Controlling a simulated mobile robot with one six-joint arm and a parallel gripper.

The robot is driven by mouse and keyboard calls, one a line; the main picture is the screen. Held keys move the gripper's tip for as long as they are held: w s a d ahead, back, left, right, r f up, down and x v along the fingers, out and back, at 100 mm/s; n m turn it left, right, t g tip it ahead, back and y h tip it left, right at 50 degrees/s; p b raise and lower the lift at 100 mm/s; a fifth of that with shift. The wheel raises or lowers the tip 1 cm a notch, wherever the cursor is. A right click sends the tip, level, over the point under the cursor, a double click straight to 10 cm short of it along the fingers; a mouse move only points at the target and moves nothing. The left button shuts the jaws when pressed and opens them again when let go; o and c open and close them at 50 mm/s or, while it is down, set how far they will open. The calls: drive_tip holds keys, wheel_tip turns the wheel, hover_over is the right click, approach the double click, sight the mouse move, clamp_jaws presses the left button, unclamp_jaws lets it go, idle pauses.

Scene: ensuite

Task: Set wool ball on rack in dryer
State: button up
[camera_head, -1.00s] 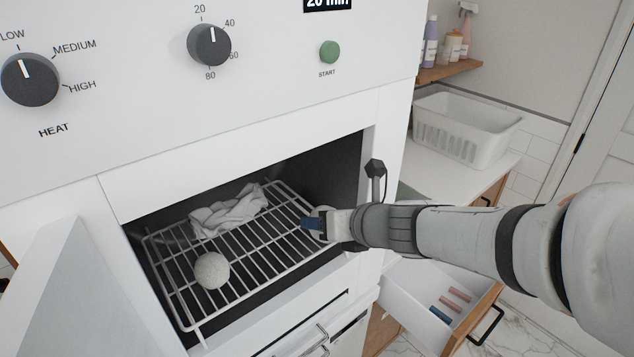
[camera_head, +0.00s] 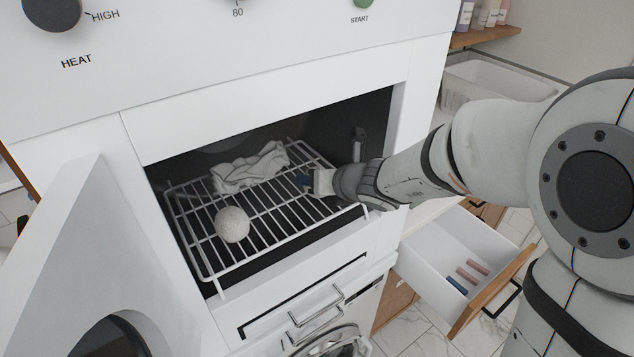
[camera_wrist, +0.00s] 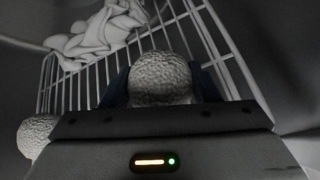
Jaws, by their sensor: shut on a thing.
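My gripper (camera_head: 306,182) reaches into the open dryer from the right, over the right side of the wire rack (camera_head: 276,222). In the wrist view it is shut on a grey-white wool ball (camera_wrist: 160,78), with a blue finger on each side. The head view mostly hides this ball; I cannot tell whether it touches the rack. A second wool ball (camera_head: 232,224) rests on the rack's front left part and shows at the left edge of the wrist view (camera_wrist: 38,135). A crumpled white cloth (camera_head: 250,167) lies on the rack's back part.
The dryer door (camera_head: 85,240) hangs open on the left. An open drawer (camera_head: 440,262) with several small rolls is below my arm at right. A white basket (camera_head: 490,80) stands on the counter behind. The rack's middle is bare.

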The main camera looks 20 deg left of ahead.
idle(0.3)
drive_tip(key=shift+f, duration=0.2)
drive_tip(key=o, duration=1)
drive_tip(key=shift+o, duration=0.2)
drive_tip(key=shift+r, duration=0.1)
